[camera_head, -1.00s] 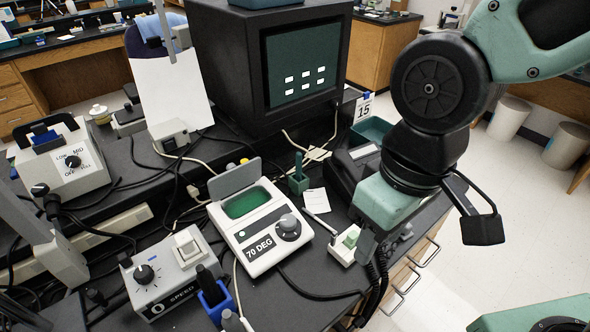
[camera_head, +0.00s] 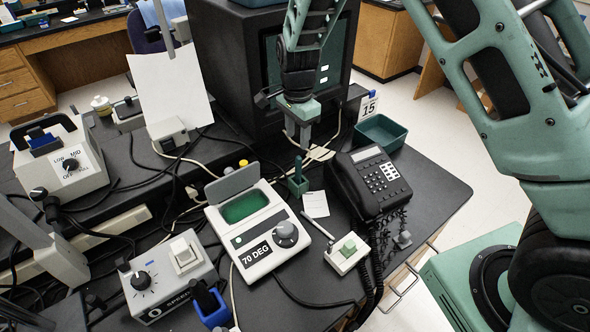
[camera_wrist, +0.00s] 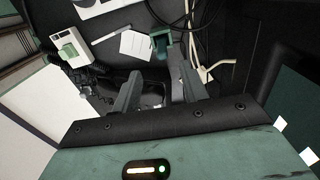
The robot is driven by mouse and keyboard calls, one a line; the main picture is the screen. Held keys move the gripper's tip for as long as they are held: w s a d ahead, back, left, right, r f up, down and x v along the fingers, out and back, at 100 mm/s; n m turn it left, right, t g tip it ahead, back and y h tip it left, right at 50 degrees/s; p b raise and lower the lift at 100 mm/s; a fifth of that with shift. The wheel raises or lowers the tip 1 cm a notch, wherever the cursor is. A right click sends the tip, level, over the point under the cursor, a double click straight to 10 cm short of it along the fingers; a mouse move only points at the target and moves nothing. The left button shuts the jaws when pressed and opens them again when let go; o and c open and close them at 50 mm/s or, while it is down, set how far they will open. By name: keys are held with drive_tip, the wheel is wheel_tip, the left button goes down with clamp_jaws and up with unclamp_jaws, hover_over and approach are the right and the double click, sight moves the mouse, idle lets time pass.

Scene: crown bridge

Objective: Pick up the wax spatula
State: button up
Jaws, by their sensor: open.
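I cannot tell for certain which thing is the wax spatula. A small green holder (camera_head: 298,186) with a dark green upright piece stands behind the white wax unit; it also shows in the wrist view (camera_wrist: 162,42). A thin pale stick (camera_head: 318,225) lies beside a small white box with a green top; it also shows in the wrist view (camera_wrist: 112,34). My gripper (camera_head: 303,138) points down, open, in front of the dark monitor box and above the green holder. In the wrist view its two fingers (camera_wrist: 160,84) are apart with nothing held between them.
The white wax unit (camera_head: 262,262) marked 70 DEG has its lid raised. A black telephone (camera_head: 370,180) stands right of the holder, a green tray (camera_head: 381,134) behind it. The dark monitor box (camera_head: 225,60) rises behind my gripper. Cables run over the black bench.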

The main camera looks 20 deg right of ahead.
sight(297, 158)
wheel_tip(297, 158, down, 9)
drive_tip(key=shift+r+p, duration=0.2)
drive_tip(key=shift+p, duration=0.75)
drive_tip(key=shift+w+d+f+p, duration=0.15)
drive_tip(key=shift+f+p, duration=0.45)
drive_tip(key=shift+f, duration=0.75)
drive_tip(key=shift+w+d+f+p, duration=0.15)
drive_tip(key=shift+f+p, duration=0.45)
drive_tip(key=shift+f, duration=0.75)
drive_tip(key=shift+s, duration=0.1)
clamp_jaws()
